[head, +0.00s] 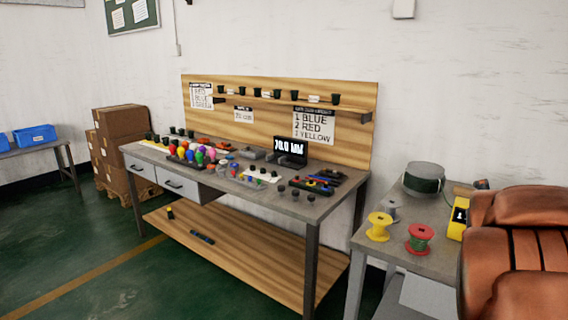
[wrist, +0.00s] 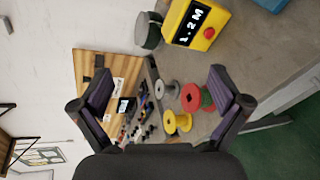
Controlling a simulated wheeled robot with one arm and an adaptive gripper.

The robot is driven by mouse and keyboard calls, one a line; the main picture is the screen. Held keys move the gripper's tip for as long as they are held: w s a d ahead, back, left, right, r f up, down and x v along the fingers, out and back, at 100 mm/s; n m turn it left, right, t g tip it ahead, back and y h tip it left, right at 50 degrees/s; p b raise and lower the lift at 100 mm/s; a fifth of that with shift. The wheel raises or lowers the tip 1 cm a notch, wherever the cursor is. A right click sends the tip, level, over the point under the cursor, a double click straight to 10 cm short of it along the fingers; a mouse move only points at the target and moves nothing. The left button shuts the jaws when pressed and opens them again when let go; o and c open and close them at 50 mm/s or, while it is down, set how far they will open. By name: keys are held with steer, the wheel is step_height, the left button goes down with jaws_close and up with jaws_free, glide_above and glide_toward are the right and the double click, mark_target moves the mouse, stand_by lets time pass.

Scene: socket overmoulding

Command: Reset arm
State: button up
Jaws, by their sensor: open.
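My gripper (wrist: 160,108) is open in the wrist view, its two dark fingers spread wide with nothing between them. It points toward the tables from a distance and touches nothing that I can see. In the head view, a large brown-orange part (head: 520,250) at the right edge seems to be my own arm. The gripper's fingers do not show in the head view.
A workbench (head: 330,190) carries coloured parts and a display (head: 290,148). The side table (head: 400,258) holds a yellow spool (head: 379,226), a red spool (head: 420,238) and a yellow meter (head: 458,219). Boxes (head: 122,150) stand at left. The green floor in front is clear.

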steer(key=s+a+f+m+g+y+p, duration=0.1)
steer(key=s+a+m+g+y+p, duration=0.3)
steer(key=s+a, duration=1.2)
steer(key=s+a+f+m+g+y+p, duration=0.1)
steer(key=s+a+m+g+y+p, duration=0.3)
steer(key=s+a+m+g+p, duration=0.5)
steer(key=s+a+m+p, duration=0.2)
steer(key=s+a, duration=0.6)
steer(key=shift+g+p, duration=0.3)
steer(key=shift+p, duration=0.1)
steer(key=shift+s+a, duration=0.25)
steer(key=shift+c, duration=0.3)
